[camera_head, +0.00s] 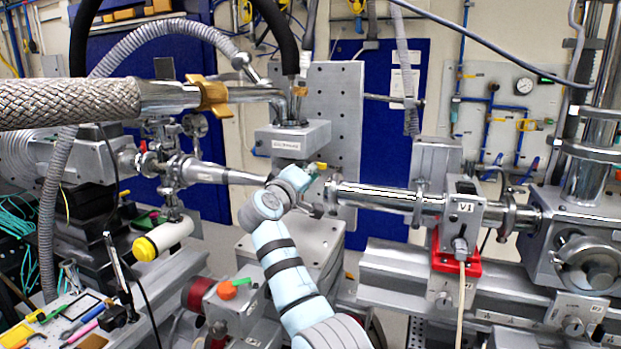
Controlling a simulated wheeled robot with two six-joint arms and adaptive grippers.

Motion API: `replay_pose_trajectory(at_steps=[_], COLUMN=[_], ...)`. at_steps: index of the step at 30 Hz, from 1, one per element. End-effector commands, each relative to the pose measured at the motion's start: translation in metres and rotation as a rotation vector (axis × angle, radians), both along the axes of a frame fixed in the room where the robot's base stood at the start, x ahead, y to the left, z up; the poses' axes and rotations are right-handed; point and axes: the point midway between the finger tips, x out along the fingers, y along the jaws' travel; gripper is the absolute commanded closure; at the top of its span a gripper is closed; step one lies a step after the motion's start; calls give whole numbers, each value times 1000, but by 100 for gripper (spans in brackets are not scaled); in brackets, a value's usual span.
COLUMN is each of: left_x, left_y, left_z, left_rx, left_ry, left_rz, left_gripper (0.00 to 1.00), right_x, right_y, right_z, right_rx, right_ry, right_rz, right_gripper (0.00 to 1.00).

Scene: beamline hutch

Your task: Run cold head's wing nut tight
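The cold head (291,138) is a grey block with a label on its front, in the middle of the head view, with hoses joining it from above. A small brass-yellow piece (320,165), possibly the wing nut, shows just below its right side. My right arm rises from the bottom, and its wrist covers the pipe joint under the cold head. My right gripper (314,208) is small and dark at the end of that wrist, near the left end of the steel beam pipe (385,198). Its fingers are mostly hidden, so its opening and any contact cannot be told. My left gripper is not in view.
A braided hose (70,103) with a brass clamp (213,94) crosses at upper left. Valve V1 (465,212) with a red bracket (455,262) stands right. An orange knob (227,290) is left of my arm. A tool tray (52,325) lies lower left.

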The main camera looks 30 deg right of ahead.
Motion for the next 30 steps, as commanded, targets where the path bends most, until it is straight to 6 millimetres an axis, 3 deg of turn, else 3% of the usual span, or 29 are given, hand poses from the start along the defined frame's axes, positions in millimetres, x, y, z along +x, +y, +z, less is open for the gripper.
replay_pose_trajectory(at_steps=[16,18,30], left_x=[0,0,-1], left_y=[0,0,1], left_z=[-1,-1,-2], left_rx=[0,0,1], left_ry=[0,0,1], left_rz=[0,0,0], left_gripper=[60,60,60], right_x=[0,0,-1], right_y=[1,1,-1], right_z=[6,6,2], right_rx=[14,14,17], right_ry=[-33,-33,-25], right_rz=[4,5,0], right_gripper=[100,88,88])
